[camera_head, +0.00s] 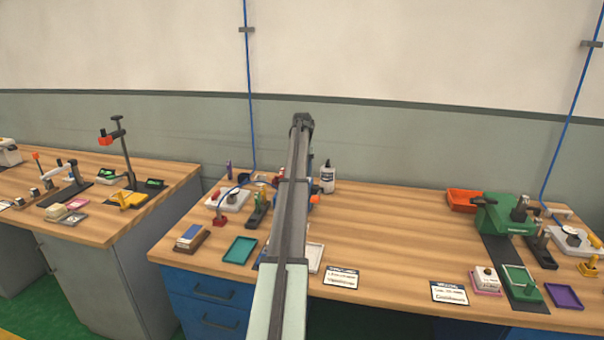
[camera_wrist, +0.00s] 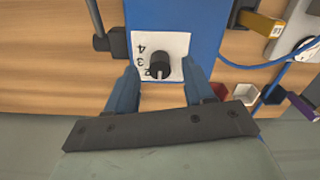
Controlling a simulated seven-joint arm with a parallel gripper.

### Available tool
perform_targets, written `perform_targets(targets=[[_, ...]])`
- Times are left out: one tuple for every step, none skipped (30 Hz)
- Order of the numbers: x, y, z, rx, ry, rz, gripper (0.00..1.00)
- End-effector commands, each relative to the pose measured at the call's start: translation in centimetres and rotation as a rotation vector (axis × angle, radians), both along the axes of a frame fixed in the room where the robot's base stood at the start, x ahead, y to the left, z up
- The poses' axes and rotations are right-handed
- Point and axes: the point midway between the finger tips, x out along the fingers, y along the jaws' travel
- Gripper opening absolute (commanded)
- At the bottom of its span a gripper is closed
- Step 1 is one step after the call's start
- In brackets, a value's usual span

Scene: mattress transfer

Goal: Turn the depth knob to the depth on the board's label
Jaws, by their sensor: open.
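In the wrist view, a black depth knob (camera_wrist: 159,65) sits on a white dial plate (camera_wrist: 176,45) fixed to a blue machine (camera_wrist: 200,12). The plate shows 4 and 3, with a further digit partly hidden by the knob. A light line marks the knob near its lower edge. My gripper (camera_wrist: 160,69) is open, its two blue fingers on either side of the knob, apart from it. In the head view my arm hides most of the blue machine (camera_head: 314,199). I cannot make out a board or a readable depth label.
In the head view, printed cards lie at the bench's front, one in the middle (camera_head: 342,278) and one further right (camera_head: 450,293). A teal tray (camera_head: 240,250) and a white bottle (camera_head: 328,178) stand nearby. A green machine (camera_head: 500,215) is at right. The bench's middle right is clear.

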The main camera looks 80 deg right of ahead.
Motion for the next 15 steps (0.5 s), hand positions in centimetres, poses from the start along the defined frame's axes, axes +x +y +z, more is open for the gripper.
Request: perform_targets(targets=[[0.0, -0.1, 0.9, -0.002, 0.0, 0.0, 0.53], [0.0, -0.1, 1.4, -0.001, 0.0, 0.0, 0.53], [0.0, -0.1, 2.1, -0.001, 0.0, 0.0, 0.53], [0.0, -0.1, 2.7, -0.001, 0.0, 0.0, 0.53], [0.0, -0.1, 3.3, -0.002, 0.0, 0.0, 0.53], [0.0, -0.1, 4.2, -0.002, 0.0, 0.0, 0.53], [0.0, -0.1, 4.8, -0.002, 0.0, 0.0, 0.53], [0.0, -0.1, 5.4, -0.001, 0.0, 0.0, 0.53], [0.0, -0.1, 6.1, -0.001, 0.0, 0.0, 0.53], [0.0, -0.1, 6.7, -0.002, 0.0, 0.0, 0.53], [0.0, -0.1, 7.3, -0.002, 0.0, 0.0, 0.53], [0.0, -0.1, 8.1, -0.001, 0.0, 0.0, 0.53], [0.0, -0.1, 8.5, -0.001, 0.0, 0.0, 0.53], [0.0, -0.1, 9.0, -0.001, 0.0, 0.0, 0.53], [0.0, -0.1, 9.6, -0.001, 0.0, 0.0, 0.53]])
